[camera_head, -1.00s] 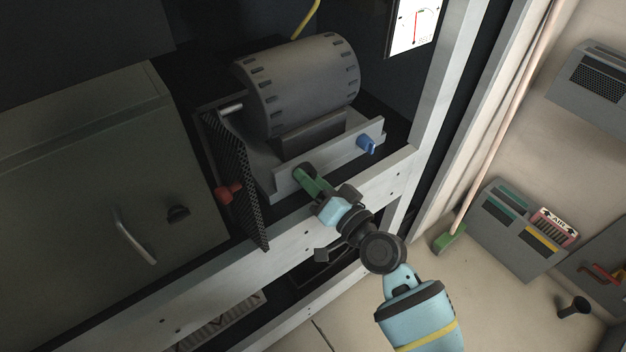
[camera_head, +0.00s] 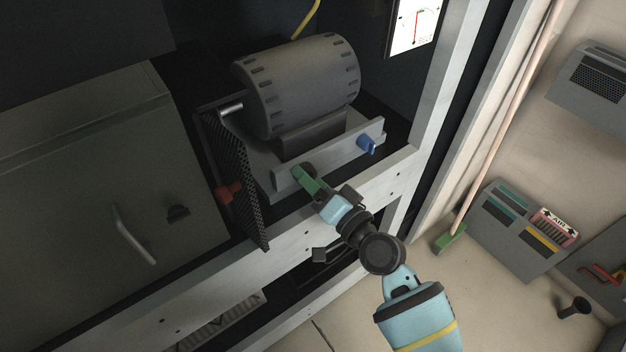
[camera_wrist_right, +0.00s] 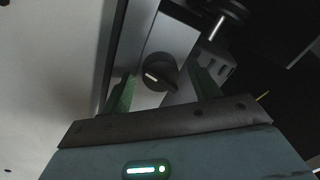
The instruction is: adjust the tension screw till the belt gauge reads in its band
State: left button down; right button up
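The dark tension screw knob (camera_head: 308,168) sits at the left of the pale bracket below the motor. In the right wrist view the knob (camera_wrist_right: 158,74) shows a white mark across its face. My right gripper (camera_head: 303,178) is at the knob. Its two green fingers (camera_wrist_right: 163,88) stand apart, one on each side of the knob, with visible gaps, so it is open. The gauge (camera_head: 414,27) at the top has a white face with red marking; its needle and band are too small to read surely. The belt cannot be made out. My left gripper is not in view.
A ribbed motor (camera_head: 298,85) stands above the bracket (camera_head: 330,155). A blue wing knob (camera_head: 367,144) is at the bracket's right. A light rack rail (camera_head: 385,180) runs in front.

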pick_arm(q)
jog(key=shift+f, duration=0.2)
pick_arm(e)
jog(key=v, duration=0.7)
jog(key=shift+s+d, duration=0.25)
jog(key=shift+s, duration=0.1)
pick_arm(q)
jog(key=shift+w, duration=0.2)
